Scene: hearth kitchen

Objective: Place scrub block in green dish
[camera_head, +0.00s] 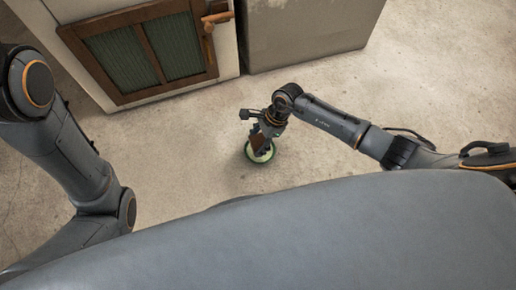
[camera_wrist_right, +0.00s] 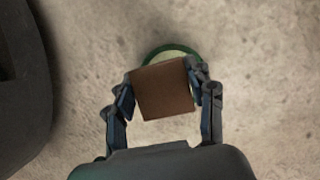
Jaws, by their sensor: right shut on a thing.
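The scrub block (camera_wrist_right: 163,90) is a brown, square-faced block between the two fingers of my right gripper (camera_wrist_right: 160,88) in the wrist view. The gripper is shut on it. In the head view the block (camera_head: 258,141) shows small, in front of the green dish. The green dish (camera_head: 270,157) is round with a green rim and a pale inside, on the floor below my right gripper (camera_head: 262,137). In the wrist view the dish rim (camera_wrist_right: 172,48) shows behind the block, which hides most of the dish. I cannot tell whether block and dish touch. My left gripper is out of view.
A cabinet (camera_head: 148,52) with green-panelled, brown-framed doors stands at the upper left. A grey block-like unit (camera_head: 305,30) stands beside it. The pale floor (camera_head: 350,90) around the dish is clear.

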